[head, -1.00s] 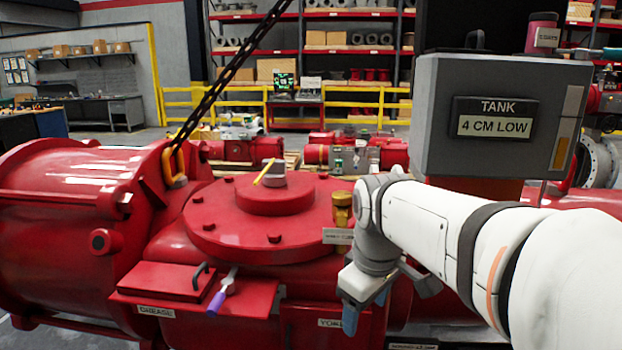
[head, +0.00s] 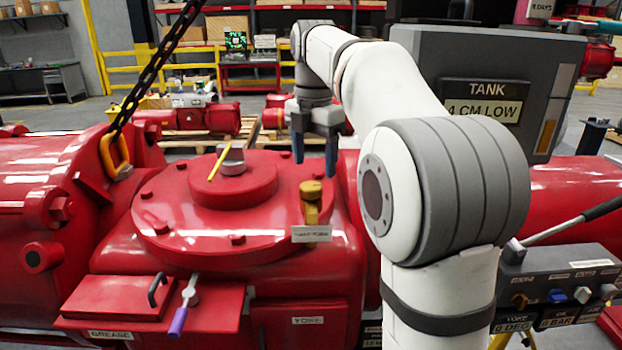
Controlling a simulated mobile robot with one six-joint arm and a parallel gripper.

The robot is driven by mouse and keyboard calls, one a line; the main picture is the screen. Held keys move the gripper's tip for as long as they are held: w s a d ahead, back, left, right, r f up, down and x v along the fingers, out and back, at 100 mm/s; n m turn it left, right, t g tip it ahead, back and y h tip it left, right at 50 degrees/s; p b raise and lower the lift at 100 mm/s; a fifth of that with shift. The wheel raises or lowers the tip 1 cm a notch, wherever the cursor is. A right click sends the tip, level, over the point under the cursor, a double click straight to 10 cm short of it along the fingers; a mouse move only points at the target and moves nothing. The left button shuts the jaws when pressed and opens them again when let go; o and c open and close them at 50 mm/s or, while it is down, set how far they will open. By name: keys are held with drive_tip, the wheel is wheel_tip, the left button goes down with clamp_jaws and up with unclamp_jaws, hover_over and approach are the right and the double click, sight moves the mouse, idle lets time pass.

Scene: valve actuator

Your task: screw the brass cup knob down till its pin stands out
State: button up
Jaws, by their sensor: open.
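The brass cup knob (head: 311,190) stands upright on its stem at the right edge of the red round cover (head: 165,240) in the head view. A small white label plate (head: 311,234) sits just in front of its lower part. I cannot make out a pin on it. My gripper (head: 315,168) is open and empty, with its blue-grey fingers pointing down. In the picture it is just above the knob and seems to be behind it, apart from it.
A grey lever with a purple grip (head: 180,318) lies by the grease box (head: 117,297). A yellow pointer (head: 217,163) tops the cover. A chain (head: 150,75) hangs at the left. The tank display box (head: 490,85) and a control panel (head: 565,283) stand right.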

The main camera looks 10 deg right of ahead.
sight(312, 185)
drive_tip(key=shift+w+a+f, duration=0.1)
drive_tip(key=shift+f, duration=1.25)
drive_tip(key=shift+a+f, duration=0.1)
drive_tip(key=shift+f, duration=1.25)
